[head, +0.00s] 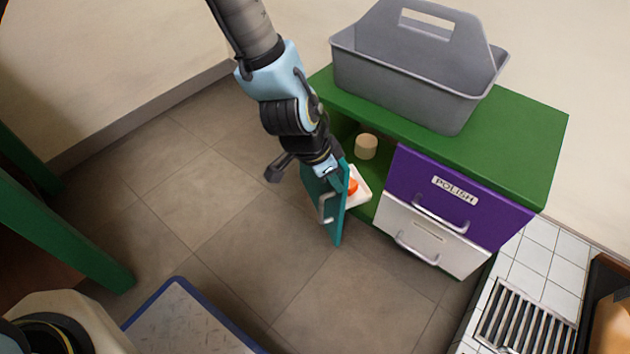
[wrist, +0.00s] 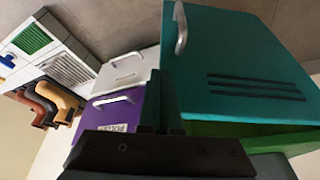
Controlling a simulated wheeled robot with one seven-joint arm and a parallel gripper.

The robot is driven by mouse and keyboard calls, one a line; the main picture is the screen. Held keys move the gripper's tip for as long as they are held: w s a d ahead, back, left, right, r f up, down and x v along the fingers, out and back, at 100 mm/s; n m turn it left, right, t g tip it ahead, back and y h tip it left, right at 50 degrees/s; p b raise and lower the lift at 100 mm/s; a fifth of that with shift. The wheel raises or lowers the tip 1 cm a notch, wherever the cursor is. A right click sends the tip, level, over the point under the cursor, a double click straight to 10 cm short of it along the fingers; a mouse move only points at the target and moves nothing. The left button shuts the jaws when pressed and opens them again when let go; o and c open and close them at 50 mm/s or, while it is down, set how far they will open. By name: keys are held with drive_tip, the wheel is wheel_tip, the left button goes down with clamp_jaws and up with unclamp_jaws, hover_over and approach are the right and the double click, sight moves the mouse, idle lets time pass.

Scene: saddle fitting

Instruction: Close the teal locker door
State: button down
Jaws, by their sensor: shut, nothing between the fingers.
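The teal locker door (head: 328,212) stands open, swung out from the left end of the green cabinet (head: 490,142). Its light metal handle (head: 325,207) faces away from the compartment. In the wrist view the door (wrist: 235,55) fills the upper right, with its handle (wrist: 180,28) and dark slots. My gripper (head: 340,172) is shut and empty at the door's top edge. Its dark fingers (wrist: 161,95) also show beside the door in the wrist view. I cannot tell whether they touch it.
The open compartment holds a beige cylinder (head: 366,146) and a white item with an orange part (head: 354,187). Right of it are a purple drawer (head: 415,178) labelled POLISH and a white drawer (head: 410,232), both with handles. A grey caddy (head: 400,75) stands on top. The floor before the door is clear.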

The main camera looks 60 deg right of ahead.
drive_tip(key=s+d+n+t+p, duration=0.1)
drive_tip(key=s+d+n+p, duration=0.3)
drive_tip(key=d, duration=0.5)
drive_tip(key=shift+s+d+t+h, duration=0.3)
drive_tip(key=shift+s, duration=0.05)
idle(0.4)
